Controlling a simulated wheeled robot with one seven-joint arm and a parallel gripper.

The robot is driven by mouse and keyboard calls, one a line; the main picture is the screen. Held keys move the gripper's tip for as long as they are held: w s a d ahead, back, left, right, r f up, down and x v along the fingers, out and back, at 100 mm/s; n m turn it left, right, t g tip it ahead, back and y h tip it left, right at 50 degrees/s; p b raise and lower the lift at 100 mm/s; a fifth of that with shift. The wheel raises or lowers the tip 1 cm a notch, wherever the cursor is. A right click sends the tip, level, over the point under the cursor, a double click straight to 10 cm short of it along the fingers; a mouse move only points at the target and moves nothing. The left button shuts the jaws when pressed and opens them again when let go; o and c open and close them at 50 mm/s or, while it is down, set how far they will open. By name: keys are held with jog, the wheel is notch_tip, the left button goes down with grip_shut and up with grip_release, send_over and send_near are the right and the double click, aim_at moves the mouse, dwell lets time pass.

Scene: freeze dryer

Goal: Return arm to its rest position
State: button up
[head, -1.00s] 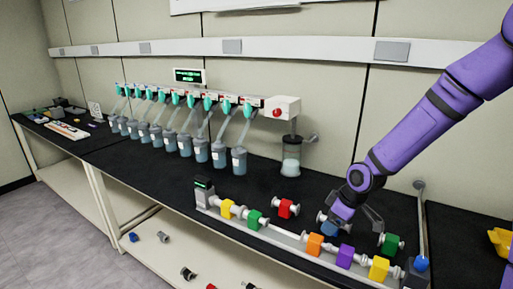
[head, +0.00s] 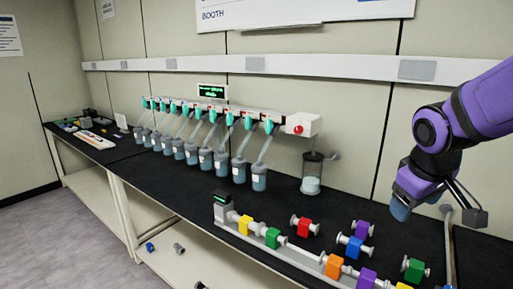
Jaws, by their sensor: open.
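My purple arm (head: 480,105) comes in from the right edge and bends down at the wrist. My gripper (head: 445,203) is open and hangs above the right part of the black bench top, with no valve seen between its fingers. One dark finger shows to the right; the other is hard to make out. Below and left of it, a blue valve (head: 352,246) and a purple valve (head: 363,230) lie loose on the bench, apart from the gripper. A green valve (head: 414,270) stands below it, near the bottom edge.
A rail (head: 300,257) with yellow, green, orange and purple valves runs along the bench front. A loose red valve (head: 304,227) lies behind it. The dryer manifold (head: 303,124) with hanging flasks stands at the back. A thin grey post (head: 448,240) rises close below my gripper.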

jog(key=s+r+m+y, duration=0.1)
jog(key=s+r+m, duration=0.1)
jog(key=s, duration=0.4)
jog(key=s+r+m+t+y, duration=0.1)
jog(key=s+r, duration=0.4)
jog(key=s, duration=0.2)
jog(key=shift+a+r+m, duration=0.2)
jog(key=shift+r+m, duration=0.05)
jog(key=shift+m, duration=0.15)
